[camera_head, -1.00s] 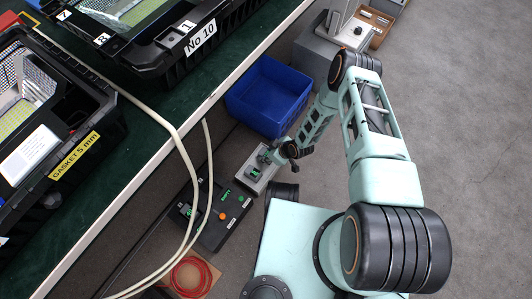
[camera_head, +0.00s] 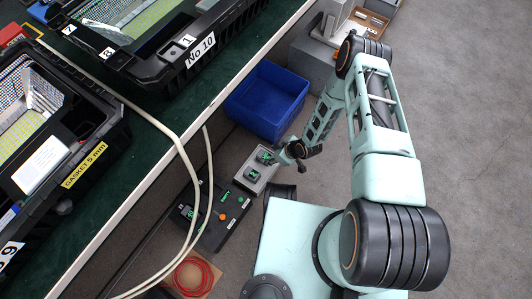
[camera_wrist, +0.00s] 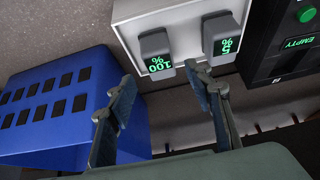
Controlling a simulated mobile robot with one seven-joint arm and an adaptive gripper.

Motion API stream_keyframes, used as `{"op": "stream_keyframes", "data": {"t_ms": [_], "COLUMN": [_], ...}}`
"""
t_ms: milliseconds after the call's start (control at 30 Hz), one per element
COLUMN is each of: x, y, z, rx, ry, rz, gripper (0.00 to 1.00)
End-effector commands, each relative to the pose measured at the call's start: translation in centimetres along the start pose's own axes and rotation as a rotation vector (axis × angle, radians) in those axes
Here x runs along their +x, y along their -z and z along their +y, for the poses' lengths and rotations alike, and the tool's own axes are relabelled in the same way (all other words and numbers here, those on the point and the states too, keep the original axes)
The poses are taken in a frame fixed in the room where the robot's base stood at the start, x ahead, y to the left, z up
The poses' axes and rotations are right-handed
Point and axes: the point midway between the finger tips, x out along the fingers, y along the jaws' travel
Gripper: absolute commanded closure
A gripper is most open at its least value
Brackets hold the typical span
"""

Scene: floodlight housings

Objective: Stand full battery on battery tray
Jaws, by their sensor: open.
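In the wrist view, a grey battery (camera_wrist: 154,46) with a green "100 %" label stands on a light grey tray (camera_wrist: 186,14). A second battery (camera_wrist: 221,30) labelled "5 %" stands to its right. My gripper (camera_wrist: 155,88) is open and empty, its fingertips apart and just short of the 100 % battery. In the head view, my gripper (camera_head: 284,156) is beside the light grey tray (camera_head: 246,184). The two batteries on it show green, one near my gripper (camera_head: 265,157) and one farther left (camera_head: 251,173).
A black unit (camera_head: 232,216) with an orange button is left of the tray; its "EMPTY" label (camera_wrist: 299,43) shows in the wrist view. A blue crate (camera_head: 267,98) stands behind. A workbench edge (camera_head: 136,192) and pale cables (camera_head: 186,158) are at left. Grey floor is clear at right.

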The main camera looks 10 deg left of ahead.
Motion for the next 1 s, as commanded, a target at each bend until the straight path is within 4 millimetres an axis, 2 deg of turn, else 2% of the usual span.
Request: {"op": "stream_keyframes", "data": {"t_ms": [33, 100, 300, 1000], "x": [-1.6, -2.9, -5.2, -5.6], "y": [0.2, 0.2, 0.1, 0.0], "z": [0.1, 0.1, 0.1, 0.1], "rx": [0.001, 0.002, 0.002, 0.000], "ry": [-0.001, -0.001, -0.001, -0.001], "rz": [0.000, 0.000, 0.000, -0.002], "gripper": [0.53, 0.53, 0.53, 0.53]}}
